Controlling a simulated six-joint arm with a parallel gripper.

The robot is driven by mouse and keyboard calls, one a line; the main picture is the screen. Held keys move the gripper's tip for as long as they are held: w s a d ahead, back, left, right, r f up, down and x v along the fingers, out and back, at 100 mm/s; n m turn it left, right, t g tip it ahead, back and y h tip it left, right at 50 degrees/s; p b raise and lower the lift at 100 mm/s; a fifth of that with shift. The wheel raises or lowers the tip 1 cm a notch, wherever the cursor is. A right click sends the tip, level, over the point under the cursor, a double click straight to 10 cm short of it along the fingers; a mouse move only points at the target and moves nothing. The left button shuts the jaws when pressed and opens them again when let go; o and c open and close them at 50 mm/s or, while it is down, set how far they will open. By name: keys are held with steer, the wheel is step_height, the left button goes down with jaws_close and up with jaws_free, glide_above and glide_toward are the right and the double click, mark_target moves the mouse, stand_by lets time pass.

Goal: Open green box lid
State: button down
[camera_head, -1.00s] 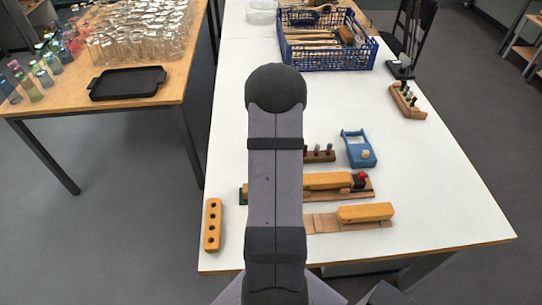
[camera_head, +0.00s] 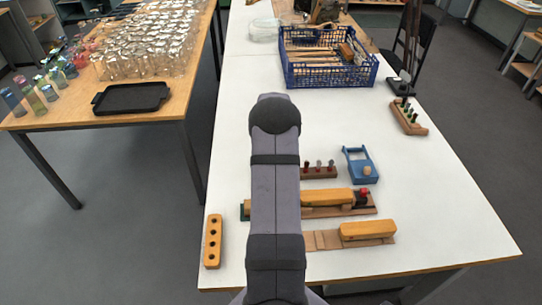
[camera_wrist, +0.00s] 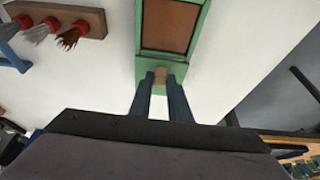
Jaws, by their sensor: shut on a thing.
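In the wrist view, a green box (camera_wrist: 144,50) with a brown panel (camera_wrist: 172,25) set in its top lies at the upper middle. A small tan tab (camera_wrist: 160,76) is at its near end. My gripper (camera_wrist: 161,84) has its two dark fingers at this end, one on each side of the tab, and is shut on it. I cannot tell whether the lid has lifted.
In the wrist view a brown block (camera_wrist: 62,16) with several red-ringed tufts lies left of the box. In the head view a yellow holed block (camera_head: 213,242), yellow-topped brushes (camera_head: 368,230), a blue tool (camera_head: 361,166) and a blue crate (camera_head: 328,73) share the white table (camera_head: 440,205).

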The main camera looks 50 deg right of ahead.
steer(key=shift+w+d+r, duration=0.1)
steer(key=shift+r, duration=0.05)
steer(key=c, duration=1.6)
jaws_free()
steer(key=shift+w, duration=0.1)
steer(key=shift+c, duration=0.2)
steer(key=b+v, duration=0.2)
steer(key=v, duration=0.5)
